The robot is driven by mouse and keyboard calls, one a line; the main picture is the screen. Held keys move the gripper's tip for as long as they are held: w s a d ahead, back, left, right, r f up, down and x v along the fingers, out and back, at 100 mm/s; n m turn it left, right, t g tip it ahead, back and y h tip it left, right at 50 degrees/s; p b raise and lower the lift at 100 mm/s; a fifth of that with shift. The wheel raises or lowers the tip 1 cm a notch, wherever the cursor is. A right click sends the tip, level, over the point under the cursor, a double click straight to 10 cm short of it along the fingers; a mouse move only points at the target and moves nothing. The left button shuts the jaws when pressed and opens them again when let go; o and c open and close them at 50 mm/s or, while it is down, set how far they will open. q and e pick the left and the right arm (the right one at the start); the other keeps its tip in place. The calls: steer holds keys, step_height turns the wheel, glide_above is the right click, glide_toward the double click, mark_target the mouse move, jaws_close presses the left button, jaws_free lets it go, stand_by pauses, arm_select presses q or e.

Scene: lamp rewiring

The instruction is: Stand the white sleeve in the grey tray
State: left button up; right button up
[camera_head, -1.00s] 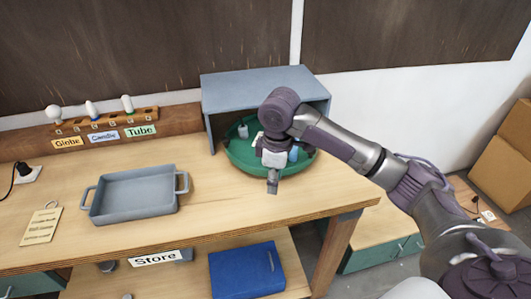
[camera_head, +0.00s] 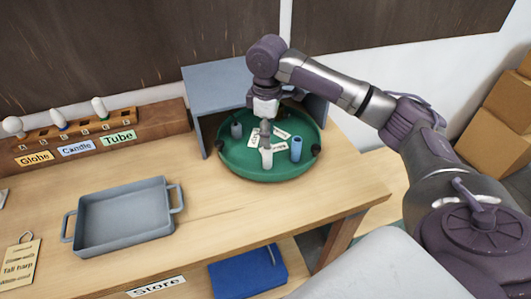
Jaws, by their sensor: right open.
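The white sleeve (camera_head: 267,158) stands upright on the round green tray (camera_head: 235,164), near its front middle. The grey tray (camera_head: 125,217), rectangular with two handles, lies empty on the bench at the left. My right gripper (camera_head: 265,141) points down at the white sleeve from above, its fingers open. The fingers overlap the sleeve's top in the picture, and I cannot tell if they touch it. My left gripper is not in view.
A blue sleeve (camera_head: 296,148) and a grey sleeve (camera_head: 236,130) stand on the green tray, with small cards. A grey open-fronted shelf (camera_head: 210,88) covers the tray's back. A bulb rack (camera_head: 70,131) stands behind. Bare bench lies between the two trays.

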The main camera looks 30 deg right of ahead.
mark_target(267, 157)
step_height(267, 157, down, 4)
steer(key=shift+w+f, duration=0.15)
steer(key=shift+f, duration=0.1)
steer(key=shift+d+f+p, duration=0.1)
steer(key=shift+f+p, duration=0.65)
steer(key=shift+f, duration=0.1)
step_height(267, 157, down, 2)
steer(key=shift+f+p, duration=0.2)
steer(key=shift+p, duration=0.1)
steer(key=shift+f, duration=0.55)
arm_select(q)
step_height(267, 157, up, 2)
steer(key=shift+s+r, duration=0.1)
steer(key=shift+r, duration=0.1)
arm_select(e)
steer(key=c, duration=0.6)
